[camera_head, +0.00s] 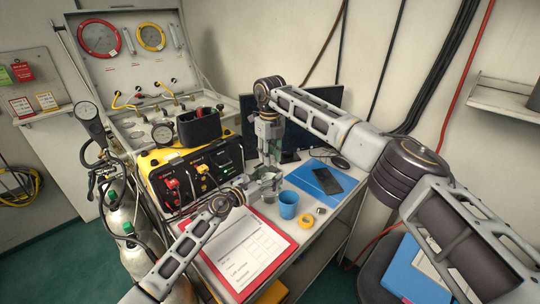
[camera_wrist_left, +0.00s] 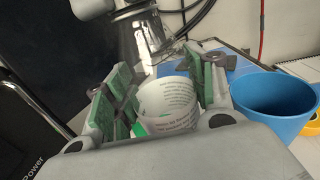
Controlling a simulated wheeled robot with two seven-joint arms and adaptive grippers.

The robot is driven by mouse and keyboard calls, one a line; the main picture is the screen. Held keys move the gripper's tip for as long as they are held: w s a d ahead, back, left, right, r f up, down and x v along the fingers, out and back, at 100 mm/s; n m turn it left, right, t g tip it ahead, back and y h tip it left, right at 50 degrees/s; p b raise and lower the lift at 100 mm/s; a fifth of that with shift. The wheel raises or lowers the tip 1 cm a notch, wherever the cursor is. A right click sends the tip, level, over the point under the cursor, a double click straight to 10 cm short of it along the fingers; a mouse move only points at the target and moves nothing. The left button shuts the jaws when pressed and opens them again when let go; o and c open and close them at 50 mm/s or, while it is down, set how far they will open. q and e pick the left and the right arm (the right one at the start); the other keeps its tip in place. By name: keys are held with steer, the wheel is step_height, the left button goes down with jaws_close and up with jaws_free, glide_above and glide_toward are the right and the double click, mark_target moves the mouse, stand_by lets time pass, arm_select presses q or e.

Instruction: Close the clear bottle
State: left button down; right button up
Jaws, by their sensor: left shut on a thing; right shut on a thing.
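The clear bottle (camera_head: 268,179) stands between the fingers of my left gripper (camera_head: 257,187), over the table. In the left wrist view its white printed label (camera_wrist_left: 168,104) shows between the green finger pads of my left gripper (camera_wrist_left: 160,100), which is shut on it. My right gripper (camera_head: 270,150) points down from above, directly over the bottle, with its fingers closed together. What it grips is small and mostly hidden, apparently the cap. A clear, glossy part (camera_wrist_left: 146,40) shows above the label; I cannot tell whether cap and neck touch.
A blue cup (camera_head: 288,204) stands close to the right of the bottle, with a yellow tape roll (camera_head: 308,220) beside it. A blue folder with a phone (camera_head: 322,181) lies at right. The yellow-black air panel (camera_head: 165,163) stands at left.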

steer(key=m, duration=0.2)
steer(key=shift+s+m, duration=0.1)
steer(key=shift+m, duration=0.2)
steer(key=o, duration=1.2)
steer(key=shift+r, duration=5.95)
arm_select(q)
steer(key=shift+c, duration=2.2)
jaws_free()
steer(key=shift+s+a, duration=0.1)
steer(key=shift+a, duration=0.05)
